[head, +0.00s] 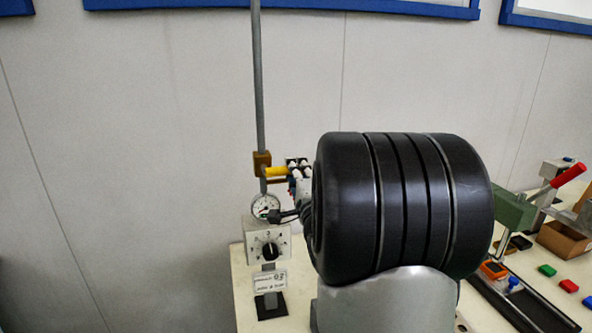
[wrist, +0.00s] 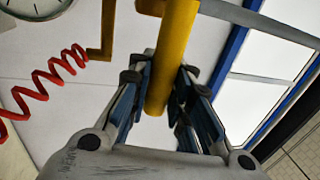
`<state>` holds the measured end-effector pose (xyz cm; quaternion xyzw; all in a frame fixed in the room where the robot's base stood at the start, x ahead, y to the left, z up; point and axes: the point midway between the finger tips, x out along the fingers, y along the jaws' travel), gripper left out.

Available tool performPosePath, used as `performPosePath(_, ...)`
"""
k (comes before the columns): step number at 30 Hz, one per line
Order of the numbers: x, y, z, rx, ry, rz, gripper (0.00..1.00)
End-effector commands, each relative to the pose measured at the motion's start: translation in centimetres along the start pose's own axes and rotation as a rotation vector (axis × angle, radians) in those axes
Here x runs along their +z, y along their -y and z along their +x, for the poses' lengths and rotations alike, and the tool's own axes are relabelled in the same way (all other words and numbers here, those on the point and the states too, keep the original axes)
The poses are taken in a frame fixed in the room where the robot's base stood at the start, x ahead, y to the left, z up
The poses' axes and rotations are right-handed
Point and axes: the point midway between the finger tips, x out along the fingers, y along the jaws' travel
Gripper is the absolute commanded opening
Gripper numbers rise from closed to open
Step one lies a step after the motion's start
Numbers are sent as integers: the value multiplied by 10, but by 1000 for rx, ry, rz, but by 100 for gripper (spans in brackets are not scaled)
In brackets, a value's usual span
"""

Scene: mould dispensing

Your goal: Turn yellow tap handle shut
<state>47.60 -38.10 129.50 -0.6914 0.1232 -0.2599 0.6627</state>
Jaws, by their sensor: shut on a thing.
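The yellow tap handle (head: 276,171) sticks out sideways to the right from a brass tap body (head: 262,161) on a vertical grey pipe (head: 258,75). It looks roughly level, across the pipe. My gripper (head: 296,173) is at the handle's right end, partly hidden by my own black arm link. In the wrist view the yellow handle (wrist: 178,40) runs down between the blue-padded fingers of my gripper (wrist: 162,82), which are shut on it. The handle's far end, at the tap, is cut off at the top of that view.
A round gauge (head: 265,206) and a box with a black knob (head: 268,246) stand below the tap. A red coiled hose (wrist: 45,85) hangs left of my gripper. A green press with a red lever (head: 568,175) stands on the bench at right.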

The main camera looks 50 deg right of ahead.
Motion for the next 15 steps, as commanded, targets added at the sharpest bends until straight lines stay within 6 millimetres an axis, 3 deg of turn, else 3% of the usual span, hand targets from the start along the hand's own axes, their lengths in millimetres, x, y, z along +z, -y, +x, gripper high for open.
performPosePath(6,0,-6,-2,14,-2,6,0)
performPosePath(7,0,-6,-2,14,-2,6,19)
performPosePath(15,0,-4,-1,9,-1,4,37)
